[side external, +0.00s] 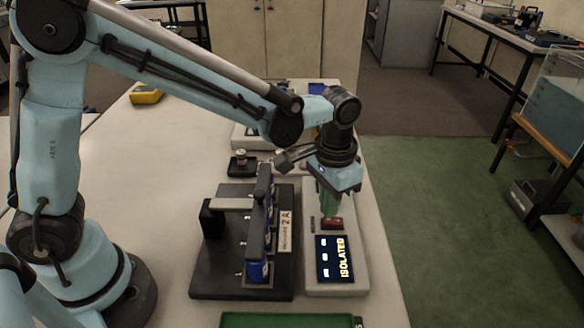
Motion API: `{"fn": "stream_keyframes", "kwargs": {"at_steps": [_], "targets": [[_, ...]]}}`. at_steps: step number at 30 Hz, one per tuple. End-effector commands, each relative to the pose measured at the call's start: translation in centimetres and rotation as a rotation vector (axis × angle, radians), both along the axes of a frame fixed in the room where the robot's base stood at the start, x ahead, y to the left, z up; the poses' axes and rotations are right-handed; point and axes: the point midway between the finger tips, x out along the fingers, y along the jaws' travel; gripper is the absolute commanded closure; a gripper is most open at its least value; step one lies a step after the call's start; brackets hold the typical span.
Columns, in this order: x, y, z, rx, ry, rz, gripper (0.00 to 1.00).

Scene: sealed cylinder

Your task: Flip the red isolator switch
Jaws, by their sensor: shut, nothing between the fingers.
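The red isolator switch (332,223) sits on a pale control box (351,289) at the right of the table. Below the switch, a dark display (335,258) on the box reads "ISOLATED" beside several white marks. My gripper (328,213) points down from the wrist, right above the switch, with its greenish fingers shut and empty. The fingertips are at or very near the top edge of the switch; I cannot tell whether they touch it. The fingers may hide part of the switch's upper side.
A black fixture (205,283) with blue upright parts and a label reading "2A" stands left of the box. A green tray (290,320) is at the front edge. A small black block with a metal knob (242,164) stands behind the fixture. The table (150,190) is clear at left.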

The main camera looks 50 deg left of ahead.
Motion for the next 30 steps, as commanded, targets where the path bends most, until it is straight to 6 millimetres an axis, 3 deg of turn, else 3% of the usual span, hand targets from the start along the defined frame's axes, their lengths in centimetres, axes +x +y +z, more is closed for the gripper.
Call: {"fn": "stream_keyframes", "kwargs": {"at_steps": [30], "targets": [[0.03, -0.01, -0.94, 0.000, 0.000, 0.000, 1.00]]}}
